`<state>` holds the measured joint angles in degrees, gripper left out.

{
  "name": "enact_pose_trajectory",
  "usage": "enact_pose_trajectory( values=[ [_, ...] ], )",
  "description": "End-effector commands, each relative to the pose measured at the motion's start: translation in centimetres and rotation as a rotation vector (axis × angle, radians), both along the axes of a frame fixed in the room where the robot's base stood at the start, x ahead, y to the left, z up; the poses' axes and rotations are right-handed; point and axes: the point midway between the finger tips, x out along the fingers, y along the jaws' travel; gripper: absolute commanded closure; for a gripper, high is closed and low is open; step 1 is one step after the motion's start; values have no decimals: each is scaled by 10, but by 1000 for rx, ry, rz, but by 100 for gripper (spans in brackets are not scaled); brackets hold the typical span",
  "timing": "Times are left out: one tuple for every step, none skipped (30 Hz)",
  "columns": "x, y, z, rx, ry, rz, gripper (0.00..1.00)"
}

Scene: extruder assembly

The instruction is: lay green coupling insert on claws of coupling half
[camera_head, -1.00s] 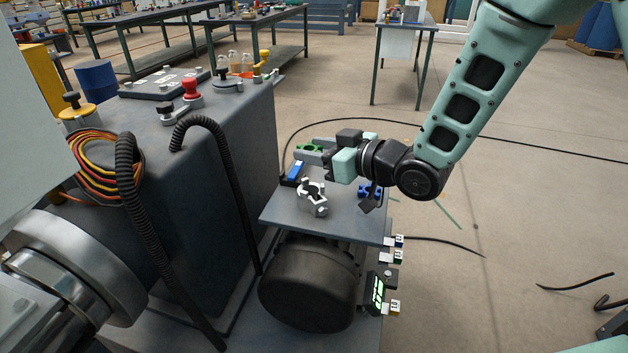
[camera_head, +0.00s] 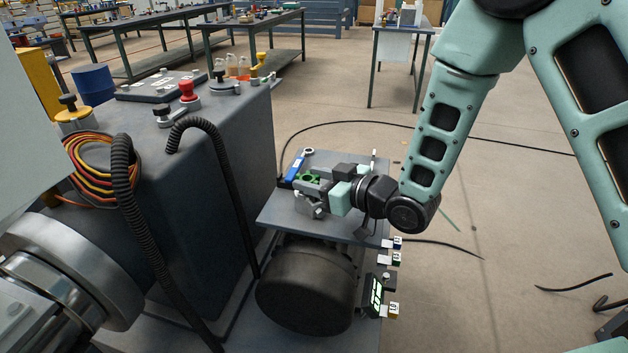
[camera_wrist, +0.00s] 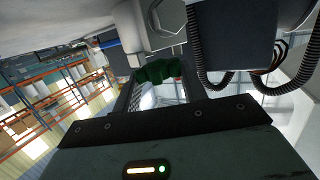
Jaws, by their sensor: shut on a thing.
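The green coupling insert (camera_head: 309,180) is held at the tips of my gripper (camera_head: 314,186), which is shut on it. It also shows as a dark green toothed piece in the wrist view (camera_wrist: 158,72). The silver coupling half (camera_head: 304,207) stands on the grey plate, directly below and in front of the insert in the head view. My gripper covers much of it. I cannot tell whether the insert touches the claws. A pale metal part (camera_wrist: 160,22) lies close past the insert in the wrist view.
The small grey plate (camera_head: 335,228) sits above a dark round motor (camera_head: 300,290). A large grey machine housing (camera_head: 215,140) with a black hose (camera_head: 228,175) stands close on the left.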

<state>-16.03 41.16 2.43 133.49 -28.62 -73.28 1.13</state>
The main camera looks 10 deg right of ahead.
Motion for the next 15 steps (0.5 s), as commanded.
enact_pose_trajectory(
  values=[
    [0,0,-6,-2,3,0,79],
    [0,0,-7,-3,4,0,79],
    [-1,0,-8,-3,4,0,79],
    [-1,0,-9,-4,5,1,79],
    [-1,0,-11,-4,6,1,79],
    [-1,0,-12,-5,6,1,79],
    [-1,0,-14,-5,8,1,79],
    [-1,0,-15,-6,8,1,79],
    [-2,0,-16,-7,10,2,79],
    [-2,0,-15,-7,10,2,79],
    [-2,0,-15,-8,11,2,79],
    [-2,0,-16,-8,11,2,50],
    [-2,0,-16,-10,11,2,41],
    [-2,0,-17,-10,11,2,35],
    [-2,0,-17,-11,12,2,35]
  ],
)
